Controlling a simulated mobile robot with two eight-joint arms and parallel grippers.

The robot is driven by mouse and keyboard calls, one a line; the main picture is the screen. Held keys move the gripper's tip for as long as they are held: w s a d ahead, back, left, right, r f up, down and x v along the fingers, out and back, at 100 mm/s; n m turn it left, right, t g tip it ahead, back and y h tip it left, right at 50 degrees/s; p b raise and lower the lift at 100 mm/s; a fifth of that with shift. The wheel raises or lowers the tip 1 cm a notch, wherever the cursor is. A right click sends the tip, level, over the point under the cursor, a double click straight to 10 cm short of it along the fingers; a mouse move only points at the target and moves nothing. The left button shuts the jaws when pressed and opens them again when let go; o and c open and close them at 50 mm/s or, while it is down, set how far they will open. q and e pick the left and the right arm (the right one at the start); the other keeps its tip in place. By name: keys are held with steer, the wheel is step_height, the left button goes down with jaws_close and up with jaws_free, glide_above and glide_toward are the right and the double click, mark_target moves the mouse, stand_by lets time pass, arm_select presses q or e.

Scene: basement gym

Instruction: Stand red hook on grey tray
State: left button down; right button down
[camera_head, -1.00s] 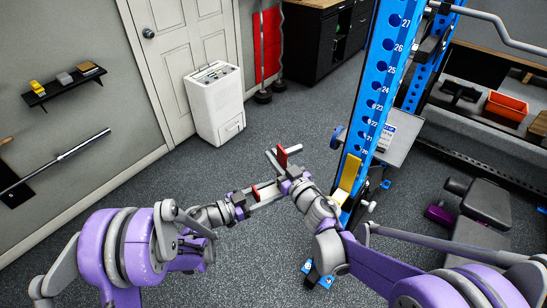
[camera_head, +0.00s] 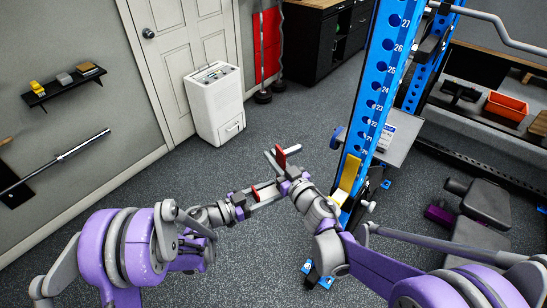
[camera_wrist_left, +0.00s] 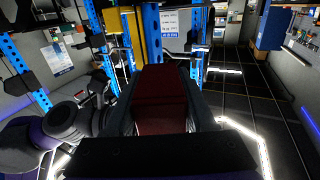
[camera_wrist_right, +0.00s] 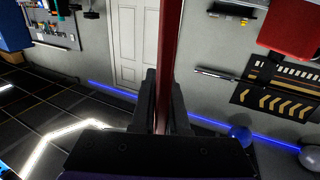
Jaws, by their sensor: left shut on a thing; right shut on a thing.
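The red hook shows as a red upright plate (camera_head: 282,156) at my right gripper (camera_head: 279,161) and a red part (camera_head: 265,187) at my left gripper (camera_head: 262,194). I cannot tell where these red parts join. In the left wrist view, the left jaws are shut on a dark red block (camera_wrist_left: 163,98). In the right wrist view, the right jaws are shut on a thin red upright edge (camera_wrist_right: 170,60). Both grippers are close together in mid-air, left of the blue rack. A flat grey tray (camera_head: 402,148) shows just right of the blue upright, apart from both grippers.
The blue rack upright (camera_head: 377,92) with a yellow part (camera_head: 348,173) stands close right of my right gripper. A bench (camera_head: 486,203) is at right, an orange bin (camera_head: 507,106) behind it. A white appliance (camera_head: 216,104) stands by the door. The floor between is clear.

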arm_select(q)
steer(key=shift+d+r, duration=0.1)
steer(key=shift+r, duration=0.05)
steer(key=shift+c, duration=0.8)
jaws_free()
